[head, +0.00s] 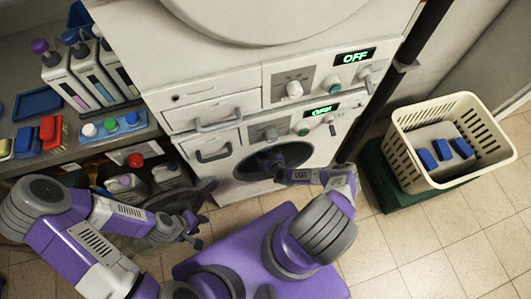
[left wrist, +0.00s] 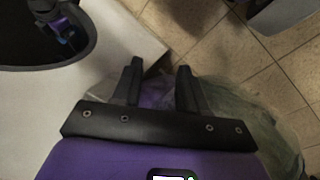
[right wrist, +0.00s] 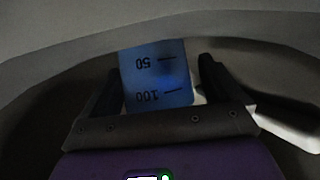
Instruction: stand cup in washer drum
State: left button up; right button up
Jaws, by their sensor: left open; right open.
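The blue cup (right wrist: 157,78), marked 50 and 100, shows in the right wrist view inside the dim washer drum (head: 263,162). The marks read upside down in that picture. My right gripper (right wrist: 163,64) is open, with one finger on each side of the cup and a small gap visible at the right. In the head view my right gripper (head: 281,176) reaches into the drum opening, and the cup is hidden there. My left gripper (head: 195,232) is open and empty, outside the drum at lower left. Its open fingers also show in the left wrist view (left wrist: 158,72).
The washer's clear round door (head: 185,196) hangs open to the left, close to my left gripper. A cream basket (head: 400,150) with blue-topped contents stands on a green base at right. Bottles (head: 68,75) and a shelf are at left. Tiled floor is free at lower right.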

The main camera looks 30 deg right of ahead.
jog(key=shift+s+r, duration=0.1)
jog(key=shift+r, duration=0.1)
jog(key=p+v, duration=0.5)
jog(key=v, duration=0.6)
jog(key=shift+s+r, duration=0.15)
jog(key=shift+s, duration=0.2)
jog(key=shift+a, duration=0.1)
